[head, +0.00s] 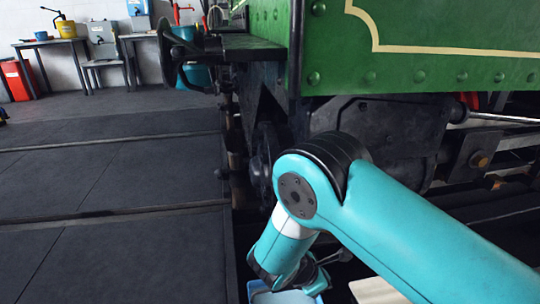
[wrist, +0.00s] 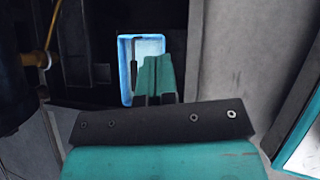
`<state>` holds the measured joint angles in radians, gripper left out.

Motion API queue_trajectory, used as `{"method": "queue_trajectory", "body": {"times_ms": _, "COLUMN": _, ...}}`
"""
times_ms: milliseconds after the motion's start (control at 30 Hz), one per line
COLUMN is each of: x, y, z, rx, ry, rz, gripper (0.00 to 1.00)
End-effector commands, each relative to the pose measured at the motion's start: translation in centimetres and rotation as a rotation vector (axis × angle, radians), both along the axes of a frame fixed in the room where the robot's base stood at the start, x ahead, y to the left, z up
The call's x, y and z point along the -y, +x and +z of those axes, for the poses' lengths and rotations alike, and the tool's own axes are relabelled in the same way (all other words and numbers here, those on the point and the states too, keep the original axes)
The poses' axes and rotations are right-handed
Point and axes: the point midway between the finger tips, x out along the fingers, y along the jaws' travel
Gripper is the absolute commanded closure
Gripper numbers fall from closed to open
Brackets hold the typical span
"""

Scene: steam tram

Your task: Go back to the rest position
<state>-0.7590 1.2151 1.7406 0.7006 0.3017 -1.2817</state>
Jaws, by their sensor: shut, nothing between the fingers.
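My teal arm reaches down beside the green steam tram (head: 430,40) in the head view. Its wrist end is low in the picture, and the gripper there is mostly hidden by my own arm. In the wrist view my gripper (wrist: 156,78) is shut, with nothing seen between its fingers. It is in front of a blue-rimmed tray (wrist: 127,72) with a pale inside, covering part of it. A dark strip shows inside the tray. A light blue tray (head: 284,297) also shows at the bottom edge of the head view, under the wrist.
A pale surface (head: 378,290) lies at the bottom. The dark floor (head: 110,180) at left is open. Tables (head: 57,50) stand far back.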

Motion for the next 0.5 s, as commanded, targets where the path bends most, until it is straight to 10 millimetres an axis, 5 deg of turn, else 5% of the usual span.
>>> {"method": "queue_trajectory", "body": {"times_ms": 267, "x": -0.6, "y": -0.4, "z": 8.7, "rx": 0.024, "ry": 0.266, "rz": -0.270, "gripper": 1.00}}
{"method": "queue_trajectory", "body": {"times_ms": 500, "x": -0.1, "y": -4.4, "z": 20.7, "rx": 0.011, "ry": 0.595, "rz": -0.638, "gripper": 1.00}}
